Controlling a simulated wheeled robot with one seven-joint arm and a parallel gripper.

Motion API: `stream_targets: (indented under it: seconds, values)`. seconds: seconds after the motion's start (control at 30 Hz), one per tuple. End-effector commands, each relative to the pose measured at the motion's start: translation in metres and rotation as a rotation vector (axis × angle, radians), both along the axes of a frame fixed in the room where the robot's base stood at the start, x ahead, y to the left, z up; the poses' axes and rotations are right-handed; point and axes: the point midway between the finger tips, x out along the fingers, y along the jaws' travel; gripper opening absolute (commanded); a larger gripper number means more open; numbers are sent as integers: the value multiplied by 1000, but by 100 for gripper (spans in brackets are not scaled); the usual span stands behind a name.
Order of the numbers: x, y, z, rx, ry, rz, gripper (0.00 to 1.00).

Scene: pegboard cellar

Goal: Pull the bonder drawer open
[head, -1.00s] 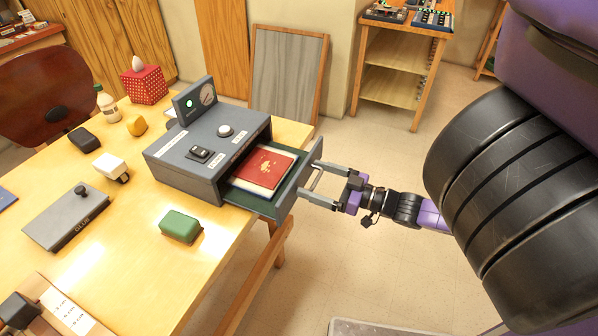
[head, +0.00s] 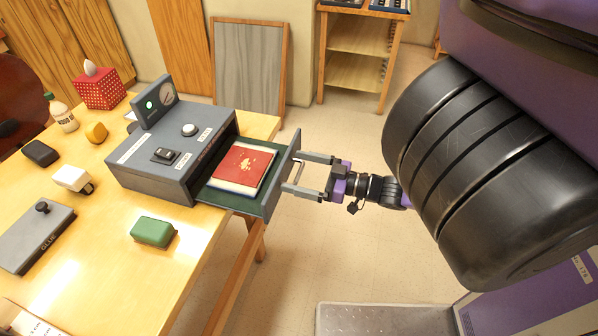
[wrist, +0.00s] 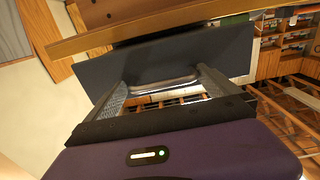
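The bonder (head: 150,165) is a grey box with a gauge panel, standing on the wooden table. Its drawer (head: 292,165) stands well out of the box at the right side, with a green inside and a red-covered book or stack (head: 245,165) lying in it. My gripper (head: 297,174) is at the outer face of the drawer front. In the wrist view the handle (wrist: 163,86) lies between the fingertips, in front of the dark drawer front (wrist: 190,58).
A green block (head: 153,231) lies on the table (head: 100,270) before the bonder. A grey glue box (head: 35,240), a white item, a bottle and a red dotted box (head: 98,90) stand further left. Floor (head: 330,250) is open right of the table.

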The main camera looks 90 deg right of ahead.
Motion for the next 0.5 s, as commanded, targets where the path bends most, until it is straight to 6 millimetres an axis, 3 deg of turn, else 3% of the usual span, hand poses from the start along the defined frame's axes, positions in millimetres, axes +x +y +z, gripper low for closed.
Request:
stream_targets:
  seconds: [0.5]
  values:
    - [-66, 15, -2, -1, 2, -2, 100]
